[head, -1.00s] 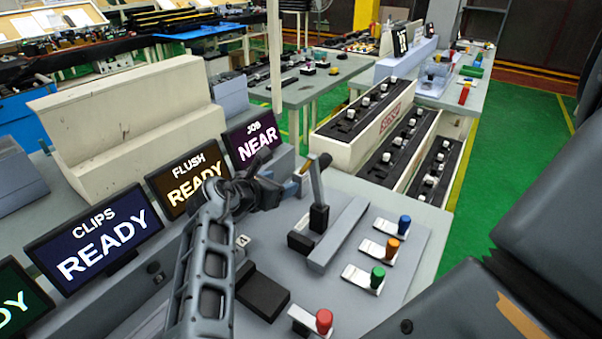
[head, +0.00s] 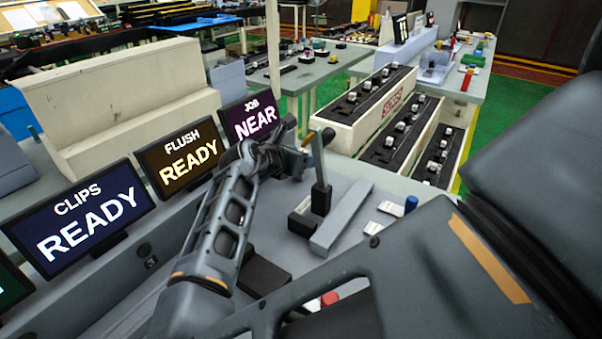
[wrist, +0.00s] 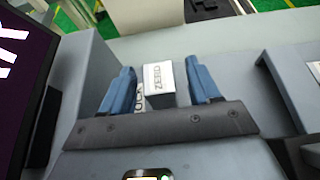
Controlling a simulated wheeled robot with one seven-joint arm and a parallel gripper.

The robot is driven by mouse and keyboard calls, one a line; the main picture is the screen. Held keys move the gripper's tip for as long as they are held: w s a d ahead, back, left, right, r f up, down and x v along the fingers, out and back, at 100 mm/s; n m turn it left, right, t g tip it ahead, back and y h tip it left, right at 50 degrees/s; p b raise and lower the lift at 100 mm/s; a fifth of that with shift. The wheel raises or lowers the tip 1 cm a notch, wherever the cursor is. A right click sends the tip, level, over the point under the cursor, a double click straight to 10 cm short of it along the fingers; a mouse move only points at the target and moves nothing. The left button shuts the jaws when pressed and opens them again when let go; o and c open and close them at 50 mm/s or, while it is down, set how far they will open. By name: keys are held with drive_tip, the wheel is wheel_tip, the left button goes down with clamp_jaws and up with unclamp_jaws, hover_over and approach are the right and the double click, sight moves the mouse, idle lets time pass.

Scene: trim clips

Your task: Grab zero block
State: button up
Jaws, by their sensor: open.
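The zero block (wrist: 159,75) is a small white block with dark "ZERO" lettering on its face, seen in the wrist view. My gripper (wrist: 161,84) has two blue fingers spread apart, one on each side of the block, with visible gaps between them and it. In the head view my gripper (head: 294,143) is beyond the forearm, near the "NEAR" screen, and I cannot make out the block there.
A lever (head: 320,178) stands upright close to my gripper. A "NEAR" screen (head: 251,119) is just left of it. A grey bar (head: 342,217) lies on the console. Trays of small parts (head: 400,140) stand behind. My arm covers part of the console's front.

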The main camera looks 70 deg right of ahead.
drive_tip(key=shift+d, duration=0.1)
drive_tip(key=shift+c, duration=0.3)
clamp_jaws()
idle(0.4)
